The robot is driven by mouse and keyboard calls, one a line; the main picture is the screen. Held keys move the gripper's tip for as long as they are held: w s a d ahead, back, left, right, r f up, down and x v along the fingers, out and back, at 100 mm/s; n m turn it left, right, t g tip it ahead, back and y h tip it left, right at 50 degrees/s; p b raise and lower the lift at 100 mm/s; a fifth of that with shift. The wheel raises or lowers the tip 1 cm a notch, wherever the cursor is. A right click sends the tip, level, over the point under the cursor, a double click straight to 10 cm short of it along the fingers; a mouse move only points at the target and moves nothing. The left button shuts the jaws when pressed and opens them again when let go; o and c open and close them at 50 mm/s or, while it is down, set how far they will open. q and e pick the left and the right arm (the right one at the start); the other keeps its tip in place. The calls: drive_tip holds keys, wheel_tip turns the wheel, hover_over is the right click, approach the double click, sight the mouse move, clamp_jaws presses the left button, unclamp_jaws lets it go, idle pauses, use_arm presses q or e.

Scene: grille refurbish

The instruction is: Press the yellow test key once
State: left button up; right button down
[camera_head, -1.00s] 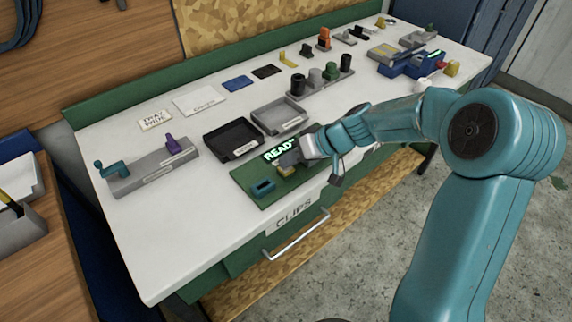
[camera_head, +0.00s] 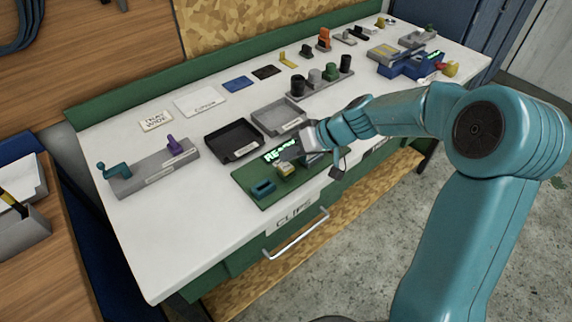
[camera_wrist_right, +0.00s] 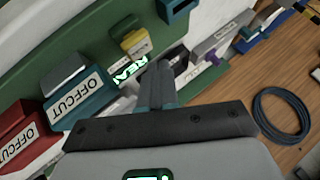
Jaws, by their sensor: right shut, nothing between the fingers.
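The yellow test key (camera_head: 286,169) sits on the green panel (camera_head: 262,198) at the front edge of the white bench. In the right wrist view the yellow key (camera_wrist_right: 127,36) is above and left of the fingertips, with a pale label beside it. My right gripper (camera_head: 285,153) is shut and empty, just behind the key and apart from it. Its fingers (camera_wrist_right: 158,72) also show in the right wrist view. A lit green display (camera_head: 275,155) on the panel starts "RE"; the gripper hides its end. My left gripper is not in view.
A teal block (camera_head: 263,188) is on the panel left of the key. A black tray (camera_head: 233,139) and a grey tray (camera_head: 279,117) lie behind. A grey fixture with teal and purple handles (camera_head: 150,173) stands left. The bench's left front is clear.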

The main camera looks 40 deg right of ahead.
sight(291, 167)
drive_tip(key=shift+r+p, duration=1.2)
drive_tip(key=shift+r, duration=1.1)
drive_tip(key=shift+s, duration=0.1)
